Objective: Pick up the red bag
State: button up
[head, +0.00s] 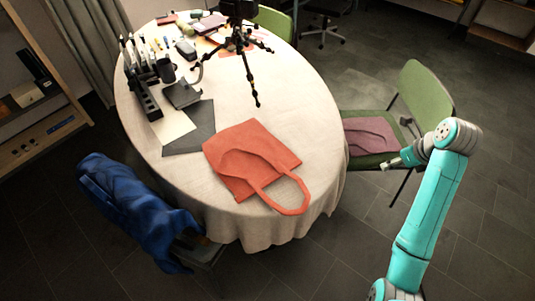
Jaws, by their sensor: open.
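The red bag (248,153) lies flat on the near right part of the round table (290,110), which has a pale cloth. Its strap loops toward the table's near edge. My gripper (386,165) is at the end of my teal arm, right of the bag and apart from it, in front of the green chair. It is open and looks empty, though its fingers show only small.
A dark folder (190,140) lies left of the bag. A black tripod (243,45) stands behind it. The green chair (425,92) holds a mauve cloth item (372,136). A blue garment (135,207) hangs at the table's near left.

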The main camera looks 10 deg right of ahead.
aim_at(247, 158)
jog(key=j, duration=1.3)
jog(key=i+l, duration=0.25)
jog(key=l, duration=0.15)
jog(key=j+u, duration=0.05)
